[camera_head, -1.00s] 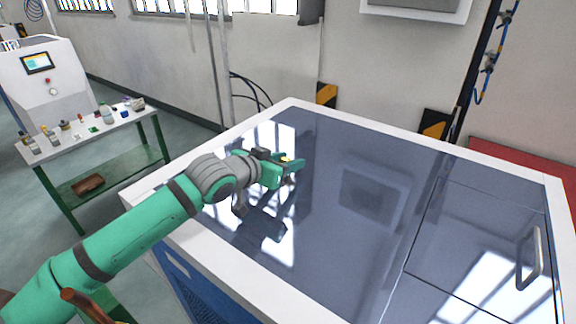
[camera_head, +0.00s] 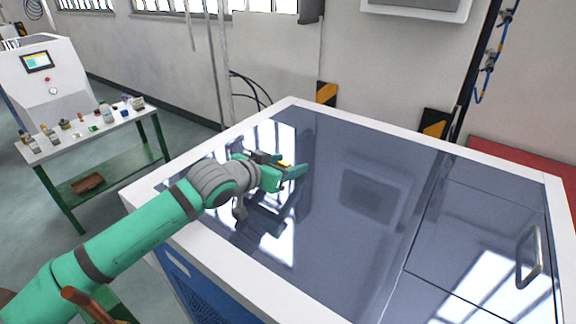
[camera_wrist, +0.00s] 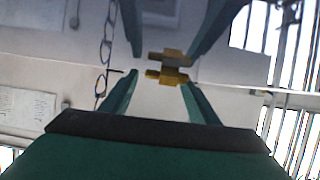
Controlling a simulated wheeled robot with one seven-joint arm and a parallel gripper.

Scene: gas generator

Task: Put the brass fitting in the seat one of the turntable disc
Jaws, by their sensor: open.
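The brass fitting (camera_wrist: 167,78) shows in the wrist view as a small golden piece, between the two green fingers near their tips. A darker copy just above it looks like its reflection in the glossy lid. In the head view a small yellow spot (camera_head: 286,165) at my fingers appears to be the fitting, partly hidden by them. My gripper (camera_head: 297,168) is open, low over the left part of the lid; it also shows in the wrist view (camera_wrist: 162,84). Whether a finger touches the fitting I cannot tell. No turntable disc or seat is visible.
The dark glossy lid (camera_head: 340,240) has a white frame and strong reflections; its middle is clear. A metal handle (camera_head: 529,258) stands at its right. At the left, a table (camera_head: 60,150) with several small items stands before a white machine (camera_head: 50,85).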

